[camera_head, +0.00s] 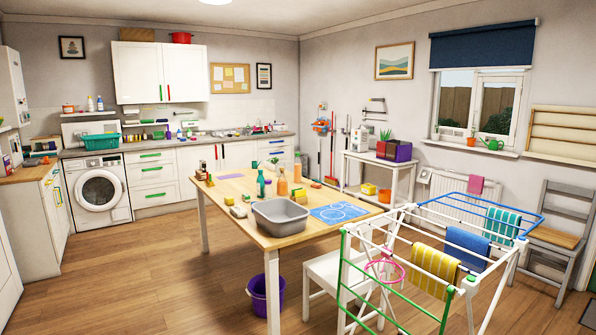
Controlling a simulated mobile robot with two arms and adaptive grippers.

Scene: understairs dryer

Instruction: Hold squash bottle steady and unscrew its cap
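Several bottles stand upright on the wooden table (325,192) in the middle of the room. One is an orange bottle (282,183), which may be the squash bottle. A teal-green bottle (261,184) stands to its left, and another orange item (297,173) stands just behind it to the right. They are too small here to tell the caps clearly or to read any label. Neither of my grippers is in view, and nothing is seen touching the bottles.
A grey basin (280,222) and a blue mat (339,213) lie on the table in front of the bottles. A drying rack (420,222) with towels and a white chair (327,272) block the right front. A purple bucket (265,297) stands below. The floor at left is clear.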

